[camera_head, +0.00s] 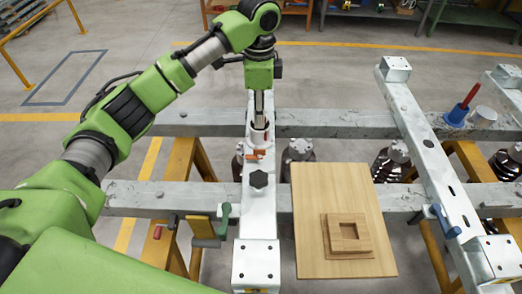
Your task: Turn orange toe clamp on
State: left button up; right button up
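The orange toe clamp (256,155) is a small orange piece on the left grey metal beam, a little above a black knob. My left arm comes in from the left, and its gripper (259,112) points down over this beam, just beyond the clamp in the picture. The fingertips are at a small whitish cylinder with some red on it (259,133). Whether they touch it, and whether they are apart or closed, is too small to tell. The clamp's far side is partly hidden by the cylinder. My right gripper is out of view.
A blue clamp (440,220) and a blue-and-red tool (459,112) are further right.

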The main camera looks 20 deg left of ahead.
aim_at(255, 153)
pick_arm(q)
notch_tip(255, 153, down, 13)
jog(key=shift+s+f+p, duration=0.15)
jog(key=shift+p, duration=0.45)
grip_shut()
